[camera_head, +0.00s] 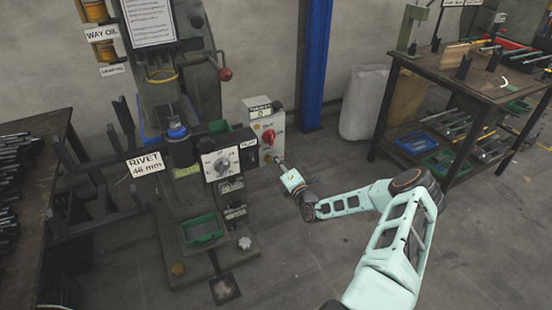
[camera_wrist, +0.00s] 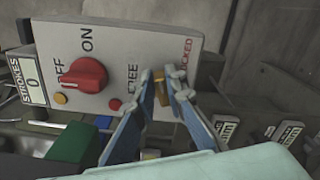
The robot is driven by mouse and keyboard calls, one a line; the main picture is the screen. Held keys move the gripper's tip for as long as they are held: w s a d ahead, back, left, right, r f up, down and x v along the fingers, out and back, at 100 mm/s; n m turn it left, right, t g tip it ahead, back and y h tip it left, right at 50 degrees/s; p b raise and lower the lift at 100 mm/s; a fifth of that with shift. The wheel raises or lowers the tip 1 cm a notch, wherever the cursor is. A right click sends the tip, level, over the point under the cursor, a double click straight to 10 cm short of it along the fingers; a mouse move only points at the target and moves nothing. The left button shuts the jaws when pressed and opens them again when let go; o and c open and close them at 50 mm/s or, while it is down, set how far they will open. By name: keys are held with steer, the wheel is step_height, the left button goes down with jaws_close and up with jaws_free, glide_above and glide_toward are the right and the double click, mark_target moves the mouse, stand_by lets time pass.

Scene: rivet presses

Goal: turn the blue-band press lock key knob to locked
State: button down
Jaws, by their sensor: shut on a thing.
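The press (camera_head: 185,165) with a blue band (camera_head: 177,132) on its ram stands left of centre in the head view. Its light grey control box (camera_head: 257,112) is on its right side and fills the upper wrist view (camera_wrist: 140,40). The small brass lock key knob (camera_wrist: 161,87) sits between the FREE and LOCKED labels. My gripper (camera_wrist: 161,76) is shut on this knob, with one blue finger on each side. The fingers hide part of the knob, so its exact angle is hard to tell. In the head view my gripper (camera_head: 283,165) is at the box's lower right.
A red rotary switch (camera_wrist: 82,75) with ON and OFF labels is left of the knob. A small red button (camera_wrist: 115,104) and a yellow one (camera_wrist: 60,98) are nearby. A dial panel (camera_head: 229,158) stands left of the box. Open floor lies right of the press.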

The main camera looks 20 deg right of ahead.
steer(key=shift+f+m, duration=0.2)
steer(key=shift+m, duration=0.9)
steer(key=shift+f+m, duration=0.2)
steer(key=shift+m, duration=0.9)
steer(key=shift+a, duration=0.1)
steer(key=c, duration=2)
jaws_free()
steer(key=shift+o, duration=0.2)
steer(key=s, duration=1.2)
steer(key=shift+d, duration=0.25)
